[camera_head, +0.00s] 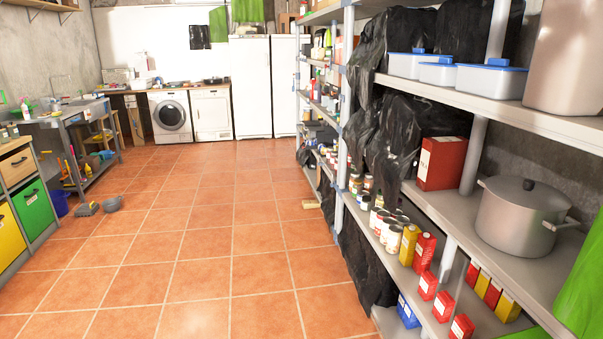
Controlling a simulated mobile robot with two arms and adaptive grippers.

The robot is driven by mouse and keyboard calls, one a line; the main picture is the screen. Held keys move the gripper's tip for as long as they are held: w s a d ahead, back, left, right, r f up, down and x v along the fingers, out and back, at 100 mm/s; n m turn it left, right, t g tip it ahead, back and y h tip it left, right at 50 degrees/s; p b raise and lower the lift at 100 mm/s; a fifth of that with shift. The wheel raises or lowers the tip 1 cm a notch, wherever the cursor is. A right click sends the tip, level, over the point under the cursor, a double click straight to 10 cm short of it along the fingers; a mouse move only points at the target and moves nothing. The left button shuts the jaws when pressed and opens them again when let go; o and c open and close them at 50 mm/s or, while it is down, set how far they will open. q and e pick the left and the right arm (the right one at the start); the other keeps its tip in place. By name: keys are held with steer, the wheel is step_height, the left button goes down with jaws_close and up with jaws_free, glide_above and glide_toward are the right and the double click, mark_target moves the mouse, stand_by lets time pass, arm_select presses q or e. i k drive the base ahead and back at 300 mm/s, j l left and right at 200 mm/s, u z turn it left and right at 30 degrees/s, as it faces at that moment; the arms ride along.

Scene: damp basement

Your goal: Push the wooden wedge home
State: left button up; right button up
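A small light wooden piece, which looks like the wedge (298,218), lies on the tiled floor at the foot of the metal shelving (341,190) on the right. It is small and far off, so I cannot tell whether it touches the shelf or how far under it sits. Neither of my grippers is in view.
The tiled floor (200,250) ahead is open. Shelves with cans, boxes and a large pot (522,215) line the right. Green material (580,285) hangs at the right edge. Drawers (30,205) stand left, with small grey items (88,208) on the floor. A washing machine (171,117) stands at the back.

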mark_target(307, 205)
steer(key=i, duration=1.8)
steer(key=i+z, duration=0.1)
steer(key=i, duration=0.8)
steer(key=i+j, duration=0.15)
steer(key=i, duration=0.75)
steer(key=i+j+z, duration=0.1)
steer(key=i, duration=0.8)
steer(key=i+j+z, duration=0.15)
steer(key=i+j, duration=0.4)
steer(key=i, duration=0.15)
